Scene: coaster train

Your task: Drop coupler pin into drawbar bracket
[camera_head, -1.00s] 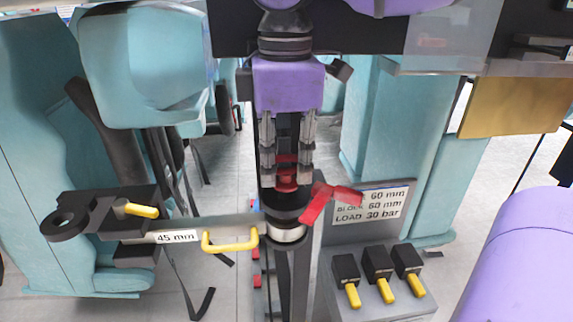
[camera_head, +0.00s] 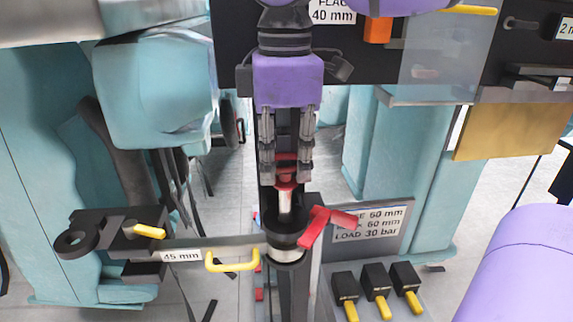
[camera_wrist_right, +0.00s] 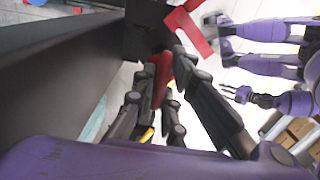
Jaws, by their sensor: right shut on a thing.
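My right gripper (camera_head: 286,178) points down in the middle of the head view. It is shut on the coupler pin (camera_head: 285,201), which has a red top between the fingers and a silver shaft below. The red part of the pin also shows between the fingers in the right wrist view (camera_wrist_right: 158,76). The pin is upright above the black ring of the drawbar bracket (camera_head: 286,238). The shaft's lower end meets or is hidden by the ring's opening; I cannot tell how deep it reaches. My left gripper is not identifiable in either view.
A red lever (camera_head: 314,227) stands close at the ring's right. A 45 mm bar with a yellow handle (camera_head: 232,264) lies left. Black blocks with yellow pins (camera_head: 375,281) stand at lower right, by a labelled plate (camera_head: 372,232). A clear panel (camera_head: 437,55) hangs upper right.

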